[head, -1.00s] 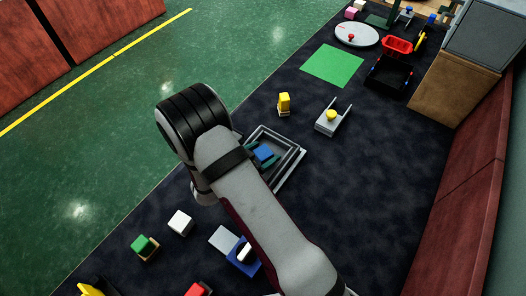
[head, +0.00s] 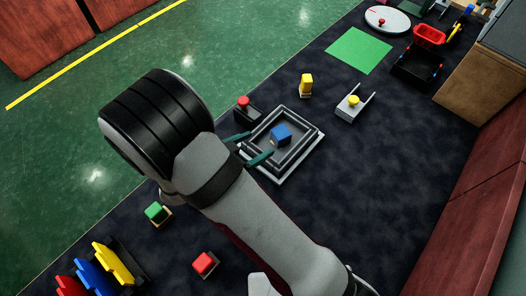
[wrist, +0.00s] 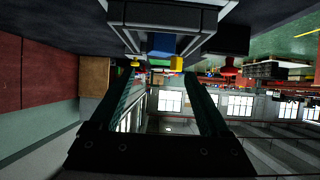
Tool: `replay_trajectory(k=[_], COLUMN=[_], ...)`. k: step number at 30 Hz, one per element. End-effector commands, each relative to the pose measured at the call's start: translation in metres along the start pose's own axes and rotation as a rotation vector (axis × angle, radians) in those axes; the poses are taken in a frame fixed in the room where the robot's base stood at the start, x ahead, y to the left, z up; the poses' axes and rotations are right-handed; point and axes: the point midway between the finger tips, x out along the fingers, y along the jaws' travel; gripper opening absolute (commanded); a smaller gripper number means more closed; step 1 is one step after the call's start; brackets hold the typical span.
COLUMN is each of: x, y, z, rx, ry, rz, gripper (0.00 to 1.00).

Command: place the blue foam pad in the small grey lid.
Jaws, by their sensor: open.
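The blue foam pad (head: 281,133) is a small blue block. It sits inside the square grey lid (head: 304,158), which has a raised rim with nested dark walls and lies on the dark mat. My gripper (head: 250,147) is open and empty, with teal fingers spread apart at the lid's left side. The pad lies beyond the fingertips and is not between them. In the wrist view the pad (wrist: 162,44) shows against the grey lid (wrist: 200,18), ahead of my open fingers. How the pad's underside rests in the lid is hidden.
A red-topped dark block (head: 244,107) stands close to the lid's left corner. A yellow block (head: 306,85) and a grey holder with a yellow knob (head: 354,103) stand behind. A green square (head: 359,51) lies farther back. The mat right of the lid is clear.

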Motion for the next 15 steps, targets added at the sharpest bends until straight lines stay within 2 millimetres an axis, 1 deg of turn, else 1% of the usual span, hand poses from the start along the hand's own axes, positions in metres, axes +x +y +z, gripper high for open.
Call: replay_trajectory(k=[2, 4, 5, 7, 8, 9, 10, 11, 12, 13, 14, 15], x=[-0.001, 0.001, 0.001, -0.002, -0.008, -0.022, -0.035, -0.051, -0.073, -0.088, -0.102, -0.116], y=[0.0, -0.007, -0.014, -0.043, -0.056, -0.07, -0.075, -0.074, -0.062, -0.047, -0.027, 0.006], z=[0.0, -0.003, -0.005, -0.018, -0.026, -0.04, -0.051, -0.06, -0.07, -0.075, -0.078, -0.079], rx=[0.001, 0.032, 0.064, 0.166, 0.208, 0.244, 0.249, 0.238, 0.196, 0.149, 0.094, 0.017], ry=[-0.001, -0.038, -0.079, -0.237, -0.325, -0.449, -0.54, -0.627, -0.732, -0.802, -0.865, -0.938], rz=[-0.001, -0.029, -0.063, -0.199, -0.278, -0.392, -0.475, -0.548, -0.625, -0.664, -0.683, -0.678], gripper=[0.8, 0.8, 0.8, 0.8, 0.8, 0.8, 0.8, 0.8, 0.8, 0.8, 0.8, 0.8])
